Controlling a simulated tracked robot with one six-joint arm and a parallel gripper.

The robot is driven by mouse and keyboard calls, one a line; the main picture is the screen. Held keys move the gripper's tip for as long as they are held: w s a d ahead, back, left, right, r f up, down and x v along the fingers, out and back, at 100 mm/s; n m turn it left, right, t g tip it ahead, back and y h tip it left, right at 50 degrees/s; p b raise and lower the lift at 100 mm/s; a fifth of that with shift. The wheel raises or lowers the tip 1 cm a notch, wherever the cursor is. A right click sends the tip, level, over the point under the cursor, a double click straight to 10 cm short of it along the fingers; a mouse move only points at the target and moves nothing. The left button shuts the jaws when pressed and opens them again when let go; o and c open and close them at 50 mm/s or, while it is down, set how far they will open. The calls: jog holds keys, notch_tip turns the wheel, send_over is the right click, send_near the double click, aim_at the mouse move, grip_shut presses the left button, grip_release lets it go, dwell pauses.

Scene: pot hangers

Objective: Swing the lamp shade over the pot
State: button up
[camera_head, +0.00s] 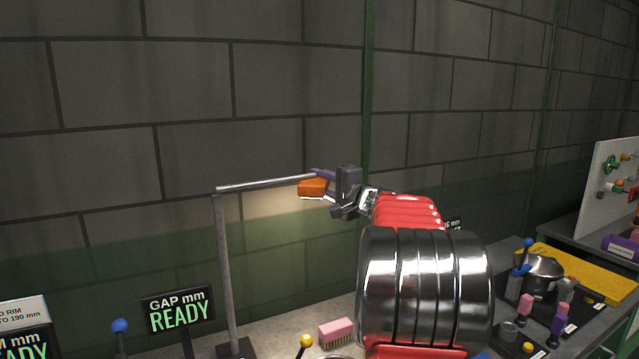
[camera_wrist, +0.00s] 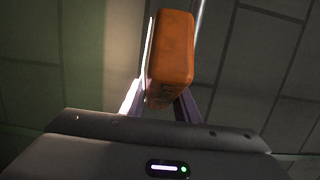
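The lamp has a dark-footed grey post (camera_head: 223,270) and a level grey arm (camera_head: 262,183) reaching right. At the arm's end is an orange block-shaped shade (camera_head: 312,187), with a bright pale underside and a glow on the wall. My gripper (camera_head: 323,184) reaches it from the right. In the wrist view the orange shade (camera_wrist: 172,55) sits between my purple fingers (camera_wrist: 163,104), which appear closed on its near end. Another metal rim (camera_head: 340,357) shows at the bottom edge, mostly cut off.
A "GAP mm READY" sign (camera_head: 178,312), a blue-knobbed post (camera_head: 120,327), a yellow knob (camera_head: 306,341) and a pink brush (camera_head: 336,332) stand low in front. A yellow board (camera_head: 585,270) lies at right. My arm hides the middle of the bench. Space beside the wall is clear.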

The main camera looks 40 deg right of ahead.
jog(key=shift+f, duration=0.1)
grip_shut()
jog(key=shift+s+a, duration=0.1)
jog(key=shift+a, duration=0.05)
